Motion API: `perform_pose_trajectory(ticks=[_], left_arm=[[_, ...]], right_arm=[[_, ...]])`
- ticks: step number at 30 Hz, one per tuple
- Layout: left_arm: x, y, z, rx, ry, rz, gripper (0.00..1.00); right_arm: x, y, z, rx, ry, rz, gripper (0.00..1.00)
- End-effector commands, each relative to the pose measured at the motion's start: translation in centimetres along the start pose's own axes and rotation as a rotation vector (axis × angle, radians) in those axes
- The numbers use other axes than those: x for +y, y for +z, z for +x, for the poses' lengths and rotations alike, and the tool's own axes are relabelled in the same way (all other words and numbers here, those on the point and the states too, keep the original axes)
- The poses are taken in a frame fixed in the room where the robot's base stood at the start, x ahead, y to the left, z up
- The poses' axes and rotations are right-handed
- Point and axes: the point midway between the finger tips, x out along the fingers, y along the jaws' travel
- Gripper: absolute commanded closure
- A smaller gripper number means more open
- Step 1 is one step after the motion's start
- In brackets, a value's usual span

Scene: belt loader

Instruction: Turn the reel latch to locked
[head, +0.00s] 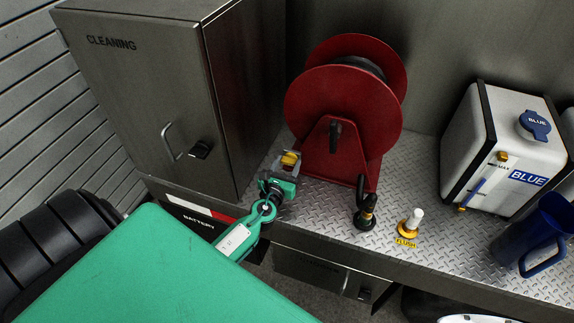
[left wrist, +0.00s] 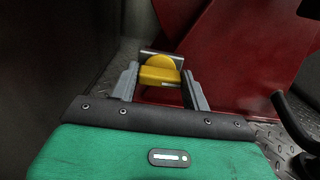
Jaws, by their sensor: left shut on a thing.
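The red hose reel (head: 345,95) stands on the metal deck against the back wall. The reel latch is a small yellow piece (head: 290,159) low at the left side of the reel's red stand. It also shows in the left wrist view (left wrist: 160,70), with a grey bar behind it. My left gripper (head: 286,163) is shut on the yellow latch, one grey finger on each side. The fingers partly cover it in the head view. I cannot read any locked mark on it. My right gripper is not in view.
A grey cleaning cabinet (head: 140,90) stands close left of my left gripper. A black hose nozzle (head: 366,212) and a white-topped flush knob (head: 411,222) are right of the reel. A white tank (head: 495,150) and a blue jug (head: 540,235) stand farther right.

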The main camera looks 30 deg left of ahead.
Motion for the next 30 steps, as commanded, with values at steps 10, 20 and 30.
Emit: perform_pose_trajectory(ticks=[10, 20, 30], left_arm=[[0.1, -0.2, 0.0, -0.001, 0.000, -0.166, 0.76], [0.2, -0.3, 0.0, -0.002, 0.001, -0.470, 0.76], [0.3, -0.3, 0.0, -0.002, 0.000, -0.794, 0.76]], right_arm=[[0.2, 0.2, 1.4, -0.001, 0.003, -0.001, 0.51], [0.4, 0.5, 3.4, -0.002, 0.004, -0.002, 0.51], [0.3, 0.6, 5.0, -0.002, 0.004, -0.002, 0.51]])
